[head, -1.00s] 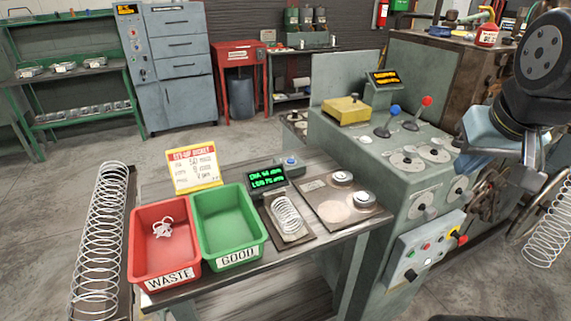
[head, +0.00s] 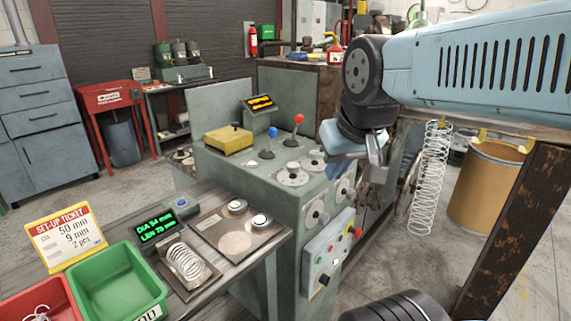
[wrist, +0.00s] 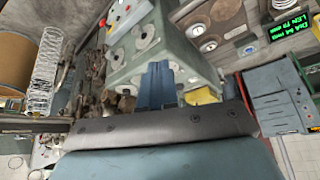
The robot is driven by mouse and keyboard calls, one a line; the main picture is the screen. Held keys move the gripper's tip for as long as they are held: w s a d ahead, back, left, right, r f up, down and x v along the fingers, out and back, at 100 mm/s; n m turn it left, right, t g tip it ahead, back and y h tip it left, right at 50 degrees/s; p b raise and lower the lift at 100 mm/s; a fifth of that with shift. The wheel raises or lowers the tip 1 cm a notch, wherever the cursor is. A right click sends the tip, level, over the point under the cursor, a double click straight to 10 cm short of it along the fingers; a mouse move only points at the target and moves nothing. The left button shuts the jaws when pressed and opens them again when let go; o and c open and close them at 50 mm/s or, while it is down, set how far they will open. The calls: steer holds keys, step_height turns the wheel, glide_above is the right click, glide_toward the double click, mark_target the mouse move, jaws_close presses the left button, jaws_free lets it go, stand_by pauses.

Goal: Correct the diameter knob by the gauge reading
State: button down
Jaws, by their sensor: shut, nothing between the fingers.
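The coiler (head: 225,170) is a grey-green cabinet with several round knobs. Knobs such as this one (head: 291,174) are on its top, and others such as this one (head: 317,213) on its side; labels are too small to tell which sets diameter. The gauge display (head: 160,223) has green text that seems to read DIA 54 mm, LEN 79 mm. A spring (head: 186,262) lies on the plate beside it. The set-up ticket (head: 65,237) shows 50 mm, 2 pcs and a blurred middle line. My gripper (head: 376,150) is shut and empty, above and right of the knobs; its blue fingers (wrist: 158,84) show in the wrist view.
Red and blue levers (head: 298,130) rise from the coiler top near a yellow box (head: 228,139). A push-button panel (head: 328,255) is on its front. A green bin (head: 120,282) sits on the bench. A hanging spring (head: 430,180) and a brown drum (head: 487,185) stand right.

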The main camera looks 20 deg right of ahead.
steer(key=c, duration=1.6)
jaws_free()
steer(key=shift+w+r, duration=0.15)
steer(key=shift+c, duration=0.2)
steer(key=o, duration=1)
steer(key=w+r+m+g, duration=0.1)
steer(key=w, duration=0.3)
steer(key=w+r+m, duration=0.1)
steer(key=w+m, duration=0.1)
steer(key=w, duration=0.2)
steer(key=w+r+m+g, duration=0.1)
steer(key=w, duration=0.2)
steer(key=shift+w+d+r+g, duration=0.25)
steer(key=shift+w+r+g, duration=0.05)
steer(key=shift+w, duration=0.1)
steer(key=m+g, duration=0.3)
steer(key=m, duration=0.2)
glide_above(293, 164)
step_height(293, 164, down, 2)
steer(key=f, duration=0.1)
step_height(293, 164, down, 13)
steer(key=shift+s+a, duration=0.1)
steer(key=shift+c, duration=0.3)
steer(key=c, duration=1)
